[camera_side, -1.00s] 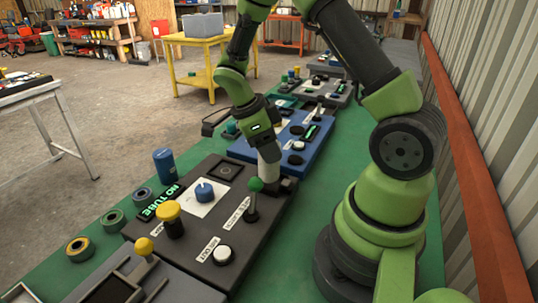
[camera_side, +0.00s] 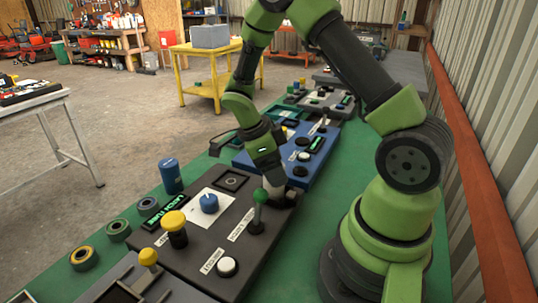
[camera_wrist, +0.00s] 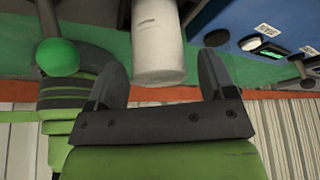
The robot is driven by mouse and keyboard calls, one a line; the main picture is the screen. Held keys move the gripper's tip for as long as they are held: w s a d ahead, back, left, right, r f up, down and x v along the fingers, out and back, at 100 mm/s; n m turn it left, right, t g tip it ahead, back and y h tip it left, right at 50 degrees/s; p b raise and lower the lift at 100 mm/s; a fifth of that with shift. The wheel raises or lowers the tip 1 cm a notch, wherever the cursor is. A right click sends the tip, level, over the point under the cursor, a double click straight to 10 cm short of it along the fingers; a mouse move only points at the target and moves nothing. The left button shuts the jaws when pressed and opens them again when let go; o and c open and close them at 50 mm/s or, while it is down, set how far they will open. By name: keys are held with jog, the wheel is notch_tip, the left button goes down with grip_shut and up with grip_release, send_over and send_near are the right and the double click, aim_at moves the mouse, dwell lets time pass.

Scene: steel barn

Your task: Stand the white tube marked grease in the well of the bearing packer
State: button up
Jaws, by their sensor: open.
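The white tube (camera_wrist: 158,45) shows in the wrist view, between the spread fingers of my gripper (camera_wrist: 162,62). Its near end faces my gripper, with a gap to each finger. Its far end runs out of the picture, and no lettering can be read on it. The packer's green display (camera_side: 170,212) reads "LATCH TUBE".
A green-knobbed lever (camera_side: 260,196) stands close to my gripper; its knob also shows in the wrist view (camera_wrist: 58,57). A blue panel (camera_side: 310,160) lies just beyond.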

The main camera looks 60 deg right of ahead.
jog(key=w+a+r+n+t+y, duration=0.1)
jog(key=a+r+n+t, duration=0.35)
jog(key=r, duration=1.15)
jog(key=s+a+r+n+t+y, duration=0.1)
jog(key=s+a+r+n+t, duration=0.1)
jog(key=n, duration=0.8)
jog(key=s+a+r+n+t+y, duration=0.2)
jog(key=s+a+r+n+t, duration=0.1)
jog(key=s+a+n, duration=0.3)
jog(key=s+n+t, duration=0.1)
jog(key=s+n, duration=0.1)
jog(key=n, duration=0.2)
jog(key=shift+s+a+r+n+t+y, duration=0.15)
jog(key=shift+a+r+n+t+y, duration=0.15)
jog(key=shift+a+n+t, duration=0.1)
